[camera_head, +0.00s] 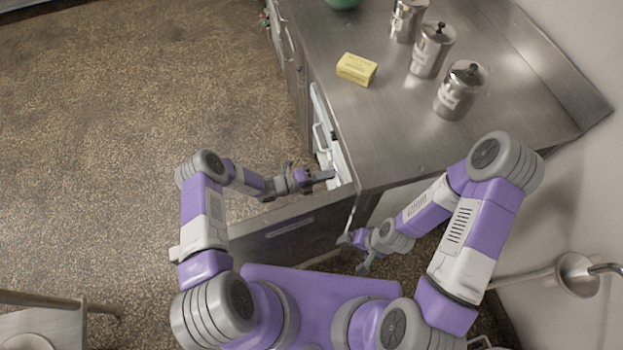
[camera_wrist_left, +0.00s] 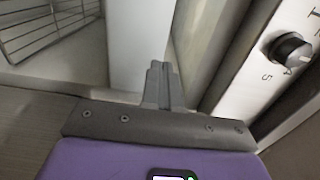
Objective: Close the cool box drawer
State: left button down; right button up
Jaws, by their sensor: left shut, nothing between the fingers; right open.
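A steel panel (camera_head: 290,229) with a pale strip on its face stands out from the counter toward the left. I cannot tell whether it is a drawer front or a swung-out door. Behind it, a white front with a handle (camera_head: 324,138) shows under the counter edge. My left gripper (camera_head: 328,175) is shut and empty, pointing right at the white front, behind the steel panel. In the left wrist view its closed fingers (camera_wrist_left: 160,76) are before a white upright edge (camera_wrist_left: 140,40); contact is unclear. My right gripper (camera_head: 354,254) is open and empty, low beside the panel's right end.
The steel counter (camera_head: 400,150) holds a yellow packet (camera_head: 357,69), several lidded metal canisters (camera_head: 433,50) and a green bowl (camera_head: 342,3). The wrist view shows a wire rack (camera_wrist_left: 45,28) and a numbered dial (camera_wrist_left: 288,50). Floor at left is clear; a small table (camera_head: 45,318) stands lower left.

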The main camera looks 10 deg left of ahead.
pick_arm(q)
jog(key=shift+x, duration=1.1)
jog(key=b+x, duration=0.4)
jog(key=x, duration=0.4)
jog(key=shift+w+d+f, duration=0.1)
jog(key=shift+d, duration=0.2)
jog(key=shift+d+r, duration=0.2)
jog(key=shift+r, duration=0.1)
jog(key=shift+a, duration=0.3)
jog(key=p+v, duration=0.2)
jog(key=v, duration=1.2)
jog(key=shift+f, duration=0.3)
